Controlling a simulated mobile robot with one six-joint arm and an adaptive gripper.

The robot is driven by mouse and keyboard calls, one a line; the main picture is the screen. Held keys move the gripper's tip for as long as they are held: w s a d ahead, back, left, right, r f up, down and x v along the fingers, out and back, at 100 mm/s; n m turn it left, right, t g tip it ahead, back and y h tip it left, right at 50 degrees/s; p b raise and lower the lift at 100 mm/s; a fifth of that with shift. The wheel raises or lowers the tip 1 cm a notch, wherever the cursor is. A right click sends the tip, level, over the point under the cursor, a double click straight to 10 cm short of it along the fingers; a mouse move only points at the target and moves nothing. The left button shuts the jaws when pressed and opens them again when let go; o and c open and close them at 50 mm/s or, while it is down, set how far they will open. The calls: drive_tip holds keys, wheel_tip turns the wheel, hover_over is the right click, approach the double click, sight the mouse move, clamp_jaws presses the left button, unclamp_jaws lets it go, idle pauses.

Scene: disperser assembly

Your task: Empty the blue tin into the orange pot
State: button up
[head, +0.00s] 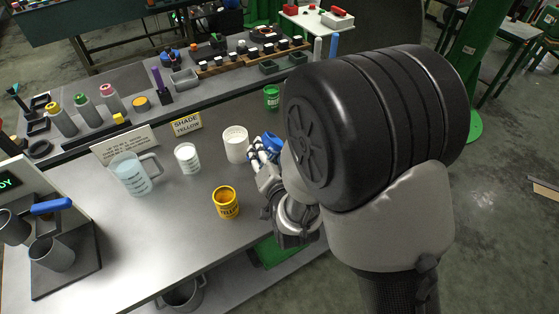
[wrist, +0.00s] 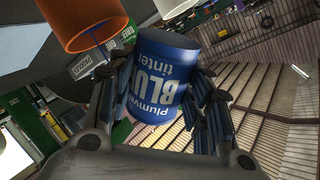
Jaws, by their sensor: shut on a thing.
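My gripper (head: 261,153) is shut on the blue tin (head: 272,142) above the bench, right of a white pot. In the wrist view, the tin (wrist: 160,85) is between the two fingers, its "Plumvale BLUE tinter" label upside down in the picture. Its grey end faces the picture top; its contents do not show. The orange pot (wrist: 80,22) is at the top left of the wrist view, apart from the tin and partly cut off by the frame.
A green tin (head: 271,97) is behind. The front middle of the bench is clear.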

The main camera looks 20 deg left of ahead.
drive_tip(key=shift+w+f+m+g+y+p, duration=0.1)
drive_tip(key=shift+f+m+g+y+p, duration=0.45)
drive_tip(key=shift+m+p, duration=1)
idle(3.8)
drive_tip(key=shift+d+r+m+g+p, duration=0.1)
drive_tip(key=shift+r+m+g+p, duration=0.35)
drive_tip(key=shift+p, duration=1.3)
idle(0.9)
